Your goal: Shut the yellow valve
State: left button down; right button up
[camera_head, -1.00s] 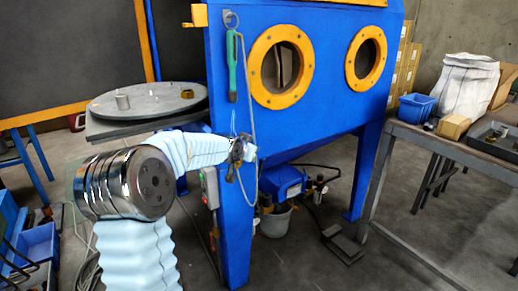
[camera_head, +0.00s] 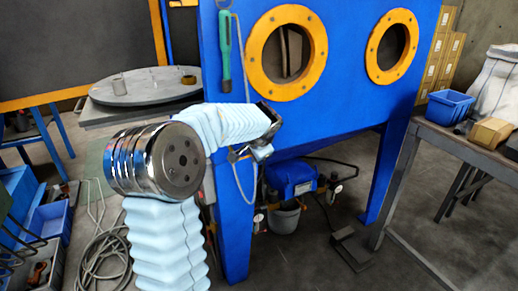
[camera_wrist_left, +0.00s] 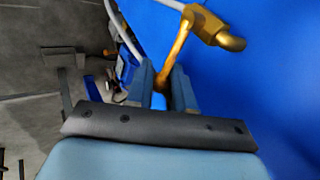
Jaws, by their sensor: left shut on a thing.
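The yellow valve (camera_wrist_left: 202,26) shows in the left wrist view as a gold-coloured fitting against the blue cabinet. A gold bar runs from it down between the fingers of my left gripper (camera_wrist_left: 163,92), which is shut on it. A grey hose leads to the fitting. In the head view my left gripper (camera_head: 256,152) is at the front of the blue cabinet (camera_head: 345,105), below the left round port. The valve cannot be made out there; the gripper and wrist cover that spot. My right gripper is not in view.
A green-handled tool (camera_head: 225,50) hangs on the cabinet above my left wrist. A round turntable (camera_head: 140,90) stands at left. A grey workbench (camera_head: 440,140) with a blue bin (camera_head: 450,106) is at right.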

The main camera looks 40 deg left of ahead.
pick_arm(q)
jog(key=shift+f+g, duration=0.25)
jog(key=shift+g, duration=0.05)
dwell(0.4)
jog(key=c, duration=1.3)
grip_release()
jog(key=shift+f, duration=0.1)
jog(key=v, duration=1.3)
jog(key=shift+d+r, duration=0.3)
jog(key=shift+d, duration=0.05)
